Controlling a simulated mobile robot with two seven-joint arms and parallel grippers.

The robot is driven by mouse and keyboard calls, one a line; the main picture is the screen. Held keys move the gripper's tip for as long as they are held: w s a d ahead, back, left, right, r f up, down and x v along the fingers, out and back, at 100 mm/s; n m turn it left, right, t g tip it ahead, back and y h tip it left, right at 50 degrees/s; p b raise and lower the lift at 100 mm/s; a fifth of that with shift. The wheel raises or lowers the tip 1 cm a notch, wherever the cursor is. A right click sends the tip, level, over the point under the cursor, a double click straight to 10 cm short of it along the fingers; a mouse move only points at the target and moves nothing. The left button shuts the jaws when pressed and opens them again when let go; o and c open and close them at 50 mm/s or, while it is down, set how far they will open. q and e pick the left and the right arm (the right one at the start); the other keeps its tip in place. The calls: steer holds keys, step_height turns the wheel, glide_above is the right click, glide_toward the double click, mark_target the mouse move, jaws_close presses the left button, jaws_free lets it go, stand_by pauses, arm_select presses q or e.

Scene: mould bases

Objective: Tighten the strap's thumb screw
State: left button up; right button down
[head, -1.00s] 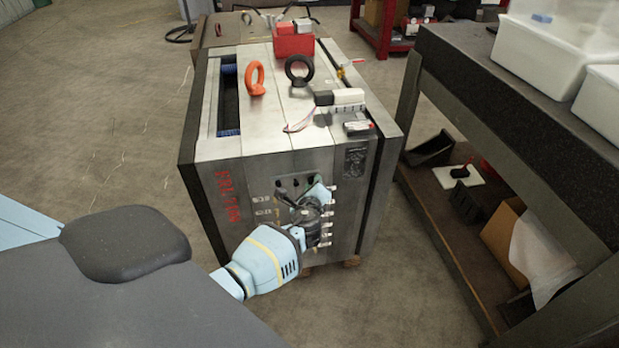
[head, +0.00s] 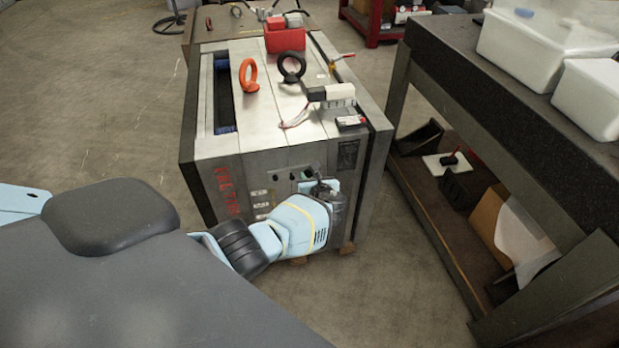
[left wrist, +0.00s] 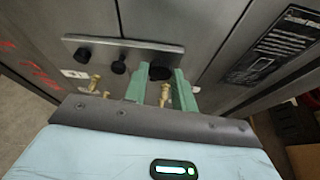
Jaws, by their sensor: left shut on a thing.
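The strap (left wrist: 95,42) is a grey metal bar on the upright front face of the steel mould base (head: 250,165). Black knobs sit along it in the left wrist view. The thumb screw (left wrist: 160,71), the rightmost black knob, is between the green fingers of my left gripper (left wrist: 160,86). My left gripper is shut on it. In the head view, my left gripper (head: 322,188) is at the right part of the mould's front face, and its own wrist hides the knob there. My right gripper is not in view.
Brass fittings (left wrist: 94,82) stick out below the strap, one between my fingers. An orange eyebolt (head: 248,76), a black eyebolt (head: 291,68) and a red bin (head: 285,40) are on the mould top. A dark bench (head: 510,110) stands at right; floor at left is clear.

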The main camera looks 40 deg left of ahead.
arm_select(q)
steer(key=shift+d+f+m+g, duration=0.1)
steer(key=shift+f+m+g, duration=0.1)
steer(key=shift+m+g, duration=0.35)
steer(key=shift+m+y+b, duration=0.25)
steer(key=shift+y+b, duration=0.05)
steer(key=shift+y, duration=0.1)
steer(key=o, duration=1)
steer(key=shift+r, duration=0.1)
